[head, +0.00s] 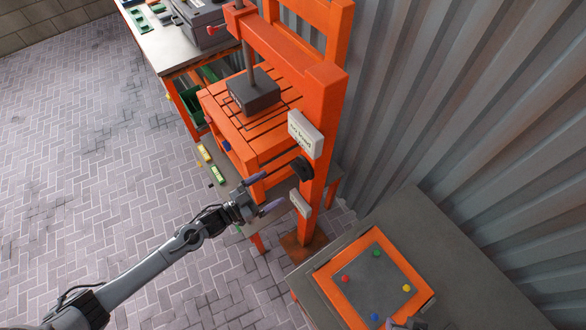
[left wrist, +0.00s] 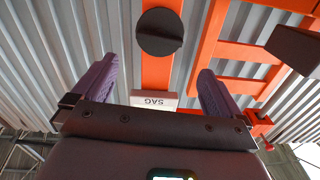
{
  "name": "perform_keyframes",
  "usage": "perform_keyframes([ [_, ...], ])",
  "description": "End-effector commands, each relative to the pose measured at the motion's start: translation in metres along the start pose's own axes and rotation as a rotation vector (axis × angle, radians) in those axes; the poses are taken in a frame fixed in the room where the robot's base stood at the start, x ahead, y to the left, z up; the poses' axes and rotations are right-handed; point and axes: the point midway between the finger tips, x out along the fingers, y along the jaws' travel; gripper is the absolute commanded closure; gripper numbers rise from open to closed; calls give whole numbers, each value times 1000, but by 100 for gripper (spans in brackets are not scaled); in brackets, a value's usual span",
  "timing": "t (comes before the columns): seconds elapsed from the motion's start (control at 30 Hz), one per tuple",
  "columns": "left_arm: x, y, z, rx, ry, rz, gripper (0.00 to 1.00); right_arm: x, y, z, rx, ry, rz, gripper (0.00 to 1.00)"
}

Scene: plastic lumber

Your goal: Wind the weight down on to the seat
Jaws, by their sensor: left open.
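A dark square weight (head: 253,92) hangs on a grey rod over a slatted orange seat (head: 262,132) inside a tall orange frame. From above I cannot tell the gap between weight and seat. A black round knob (head: 301,168) sits on the frame's near post; it also shows in the left wrist view (left wrist: 160,33). My left gripper (head: 263,193) is open and empty, its purple fingers pointing toward the post, apart from the knob. In the left wrist view the knob lies beyond the fingertips (left wrist: 156,75). A sliver of what may be my right gripper (head: 403,324) shows at the bottom edge.
White labels flank the knob: one above (head: 304,134) and one below (head: 300,204), reading "SAG" upside down in the left wrist view. A grey table (head: 455,270) carries an orange-rimmed panel (head: 338,298) with coloured dots. A bench (head: 165,50) stands behind. Corrugated wall at right.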

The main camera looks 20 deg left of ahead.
Motion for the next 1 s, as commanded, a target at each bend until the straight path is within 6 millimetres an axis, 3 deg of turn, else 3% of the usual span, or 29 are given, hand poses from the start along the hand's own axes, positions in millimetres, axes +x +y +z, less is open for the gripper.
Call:
perform_keyframes([
  [0.6, 86, 1, 0, 0, 1, 0, 0, -4, -1, -2, 9, -1, -5, 57],
  [1.0, 105, 1, 1, 1, 0, 0, 0, -5, 0, -2, 4, -1, -2, 57],
])
